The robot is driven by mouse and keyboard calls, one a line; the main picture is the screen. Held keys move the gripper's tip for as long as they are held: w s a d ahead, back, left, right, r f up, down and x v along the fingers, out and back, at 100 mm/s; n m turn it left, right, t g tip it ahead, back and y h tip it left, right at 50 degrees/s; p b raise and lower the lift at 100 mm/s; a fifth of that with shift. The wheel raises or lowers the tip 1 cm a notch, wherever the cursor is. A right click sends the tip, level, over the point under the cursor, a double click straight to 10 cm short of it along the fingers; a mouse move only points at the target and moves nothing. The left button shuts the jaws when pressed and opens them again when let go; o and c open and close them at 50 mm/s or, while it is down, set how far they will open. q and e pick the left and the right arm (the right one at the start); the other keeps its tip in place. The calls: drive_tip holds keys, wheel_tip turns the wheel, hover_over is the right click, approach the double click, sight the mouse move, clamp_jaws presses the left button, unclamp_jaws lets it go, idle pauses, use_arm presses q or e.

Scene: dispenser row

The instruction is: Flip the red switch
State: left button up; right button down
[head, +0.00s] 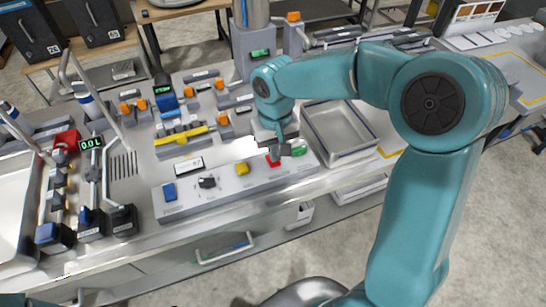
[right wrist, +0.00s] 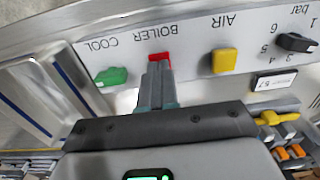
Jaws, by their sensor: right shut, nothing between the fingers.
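The red switch (head: 274,160) sits on a light grey control panel (head: 222,192), between a yellow switch (head: 242,168) and a green switch (head: 297,150). In the right wrist view the red switch (right wrist: 160,57) is by the upside-down label BOILER. My right gripper (head: 277,150) is shut and empty, reaching down over the panel. Its fingertips (right wrist: 158,68) are right at the red switch and cover part of it. I cannot tell whether they touch it. My left gripper is not in view.
A blue switch (head: 169,191) and a black knob (head: 207,182) are further left on the panel. A yellow lever (head: 181,136) and several orange-capped fittings stand behind. A metal basin (head: 340,128) lies right of the panel. A grey drawer handle (head: 224,252) is below.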

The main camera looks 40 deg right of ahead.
drive_tip(key=shift+f+b, duration=0.75)
drive_tip(key=shift+f, duration=0.2)
idle(0.3)
drive_tip(key=shift+s, duration=0.1)
drive_tip(key=shift+r+p, duration=0.8)
drive_tip(key=shift+r, duration=0.1)
drive_tip(key=shift+r+p, duration=0.6)
drive_tip(key=shift+r, duration=0.25)
wheel_tip(320, 180, up, 2)
drive_tip(key=shift+r+p, duration=0.1)
drive_tip(key=shift+p, duration=0.75)
drive_tip(key=shift+r+p, duration=0.6)
drive_tip(key=shift+r, duration=0.15)
drive_tip(key=shift+f, duration=0.15)
